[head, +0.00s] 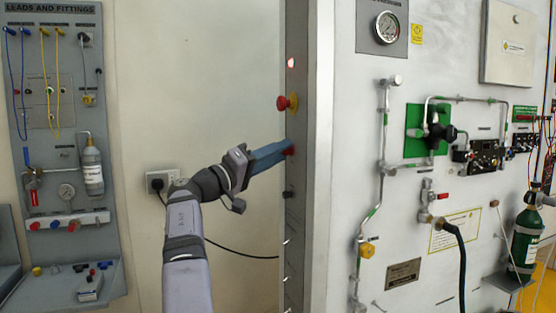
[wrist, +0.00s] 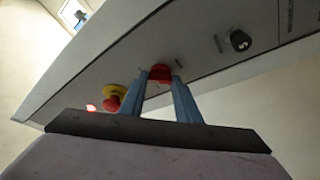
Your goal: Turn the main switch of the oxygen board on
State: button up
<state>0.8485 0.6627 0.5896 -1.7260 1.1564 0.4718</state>
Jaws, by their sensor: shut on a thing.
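The red main switch knob (wrist: 160,73) is on the narrow side panel of the oxygen board. Its red edge also shows in the head view (head: 290,150) at the end of my fingers. My gripper (wrist: 160,79) has its blue fingers on either side of the knob and is shut on it. My gripper also shows in the head view (head: 282,148), reaching in from the left. The fingers partly hide the knob, and I cannot tell its turn position. A red lamp (head: 290,62) near the top of the panel is lit.
A red mushroom button on a yellow base (head: 287,103) sits just above the knob. A black knob (wrist: 240,40) is below it on the same panel. The board's front (head: 340,200) carries pipes, a gauge (head: 387,27) and a green cylinder (head: 525,240). The wall left of the panel is mostly clear.

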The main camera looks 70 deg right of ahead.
jog(key=shift+m, duration=0.4)
jog(key=o, duration=1)
jog(key=shift+o, duration=0.2)
jog(key=b+v, duration=0.3)
jog(key=v, duration=0.4)
jog(key=shift+b, duration=0.4)
jog(key=shift+w+f+n, duration=0.1)
jog(key=shift+w+n, duration=0.05)
jog(key=shift+n, duration=0.15)
